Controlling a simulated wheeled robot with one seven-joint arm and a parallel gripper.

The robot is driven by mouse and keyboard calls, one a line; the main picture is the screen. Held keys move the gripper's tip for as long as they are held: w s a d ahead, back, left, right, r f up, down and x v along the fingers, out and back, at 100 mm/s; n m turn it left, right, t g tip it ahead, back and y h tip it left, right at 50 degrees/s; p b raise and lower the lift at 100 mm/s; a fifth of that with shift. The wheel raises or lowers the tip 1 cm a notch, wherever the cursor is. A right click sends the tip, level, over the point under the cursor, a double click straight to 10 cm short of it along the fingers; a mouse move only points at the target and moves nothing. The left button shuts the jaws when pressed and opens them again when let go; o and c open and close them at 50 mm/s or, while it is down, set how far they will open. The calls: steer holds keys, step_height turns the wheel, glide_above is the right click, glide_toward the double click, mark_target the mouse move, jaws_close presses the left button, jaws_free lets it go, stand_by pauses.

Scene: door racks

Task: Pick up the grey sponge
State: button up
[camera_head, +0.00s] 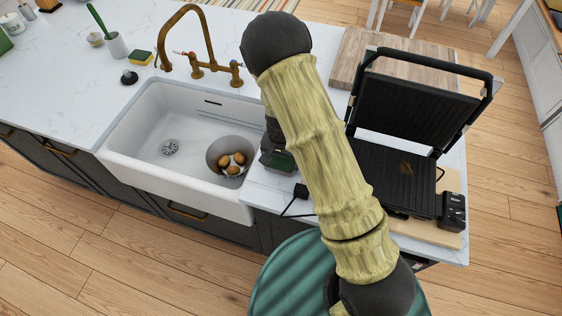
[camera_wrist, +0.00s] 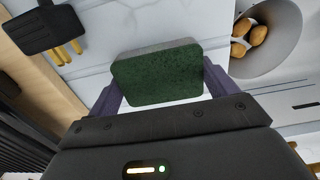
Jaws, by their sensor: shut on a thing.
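The sponge (camera_wrist: 155,82) sits between the fingers of my gripper (camera_wrist: 160,76) in the wrist view. Its broad dark green side faces the camera, and a grey layer shows along its upper edge. The fingers press on its left and right ends, so my gripper is shut on it. In the head view my gripper (camera_head: 277,158) is over the counter strip between the sink and the grill, partly hidden behind my arm. A dark green patch shows there; I cannot tell whether it is the sponge.
The white sink (camera_head: 130,140) holds a grey bowl (camera_head: 217,148) with several brown round items. The open black grill (camera_head: 400,175) stands to the right on a wooden board. A brass tap (camera_head: 197,73) rises behind the sink. A yellow and green sponge (camera_head: 140,58) lies behind the sink.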

mark_target(281, 160)
step_height(281, 160, up, 10)
steer(key=b, duration=0.1)
steer(key=shift+b, duration=0.3)
stand_by(0.5)
steer(key=o, duration=0.4)
steer(key=shift+c, duration=1.3)
